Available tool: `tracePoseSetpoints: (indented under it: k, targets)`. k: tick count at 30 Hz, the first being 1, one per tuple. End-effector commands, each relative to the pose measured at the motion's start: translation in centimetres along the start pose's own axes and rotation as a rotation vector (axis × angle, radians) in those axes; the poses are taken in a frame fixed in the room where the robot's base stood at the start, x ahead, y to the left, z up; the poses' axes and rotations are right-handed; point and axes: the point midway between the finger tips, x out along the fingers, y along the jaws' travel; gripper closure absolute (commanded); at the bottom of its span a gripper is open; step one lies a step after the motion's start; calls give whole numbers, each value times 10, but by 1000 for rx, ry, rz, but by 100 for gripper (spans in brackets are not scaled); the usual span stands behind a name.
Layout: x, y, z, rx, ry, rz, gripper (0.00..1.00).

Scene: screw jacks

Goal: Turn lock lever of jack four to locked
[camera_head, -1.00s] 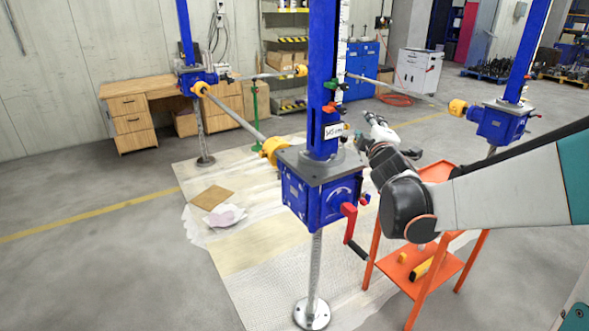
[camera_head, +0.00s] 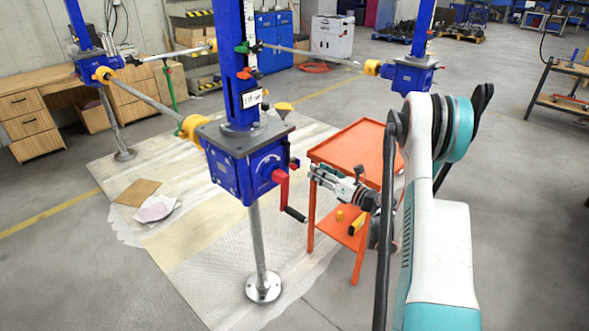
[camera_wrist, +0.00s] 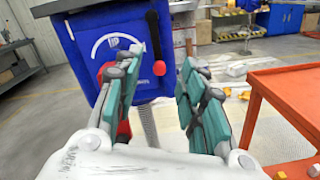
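The nearest jack has a blue gearbox (camera_head: 232,172) on a steel post, with a red crank (camera_head: 284,190) on its front. My gripper (camera_head: 314,173) is right of the gearbox, open and empty. In the wrist view its fingers (camera_wrist: 168,66) stand apart, with the red ball beyond the gap.
An orange cart (camera_head: 360,145) stands just behind and right of my gripper, with yellow items on its lower shelf. Yellow-ended shafts link the jack to other blue jacks (camera_head: 405,75). Free floor (camera_head: 530,220) lies at the right.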

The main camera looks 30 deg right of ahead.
Motion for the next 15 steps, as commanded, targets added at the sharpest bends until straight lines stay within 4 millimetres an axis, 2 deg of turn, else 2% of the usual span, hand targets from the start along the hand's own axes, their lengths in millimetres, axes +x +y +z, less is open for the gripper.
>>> tracePoseSetpoints:
  k: [1,3,7,11,15]
  targets:
    - [-6,-6,-13,-26,18,6,63]
    - [-12,-9,-24,-52,36,15,63]
    - [-12,-11,-33,-72,52,22,63]
    - [1,-10,-35,-72,52,24,63]
    - [26,-10,-36,-71,52,25,63]
